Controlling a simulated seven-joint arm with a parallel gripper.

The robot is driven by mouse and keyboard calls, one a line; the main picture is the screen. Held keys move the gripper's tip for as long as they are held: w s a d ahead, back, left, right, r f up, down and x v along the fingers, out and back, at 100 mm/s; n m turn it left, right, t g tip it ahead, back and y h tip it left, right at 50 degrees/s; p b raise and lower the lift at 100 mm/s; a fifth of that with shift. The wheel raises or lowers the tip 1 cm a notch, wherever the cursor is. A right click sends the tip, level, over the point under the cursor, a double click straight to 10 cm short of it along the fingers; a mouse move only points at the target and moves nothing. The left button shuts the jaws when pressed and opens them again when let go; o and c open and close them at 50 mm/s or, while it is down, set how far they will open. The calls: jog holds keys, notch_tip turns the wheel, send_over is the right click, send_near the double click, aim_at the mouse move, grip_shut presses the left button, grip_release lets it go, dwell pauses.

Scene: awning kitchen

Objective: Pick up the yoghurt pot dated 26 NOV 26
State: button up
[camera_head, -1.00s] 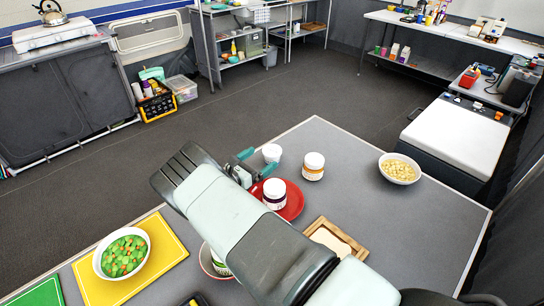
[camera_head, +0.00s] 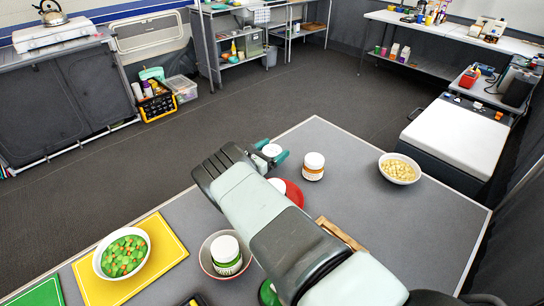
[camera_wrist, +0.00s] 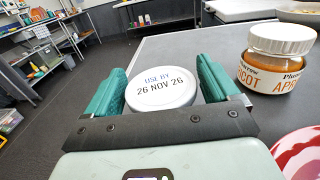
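The yoghurt pot (camera_wrist: 161,90) has a white lid reading "USE BY 26 NOV 26" and stands on the grey table. It also shows as a small white pot in the head view (camera_head: 271,150). My gripper (camera_wrist: 161,95) has its two green fingers on either side of the pot, spread wide. Whether the fingers touch its sides is hard to tell. In the head view my gripper (camera_head: 272,152) is at the table's far edge, around the pot. The pot's lower part is hidden.
An apricot jar (camera_head: 313,167) stands close to the right of the pot. A red plate (camera_head: 293,193), partly hidden by my arm, lies nearer. A bowl of pale food (camera_head: 400,168) is to the right. A green-labelled white-lidded jar (camera_head: 226,253) stands in a bowl (camera_head: 206,262).

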jog(key=shift+r, duration=0.1)
jog(key=c, duration=0.8)
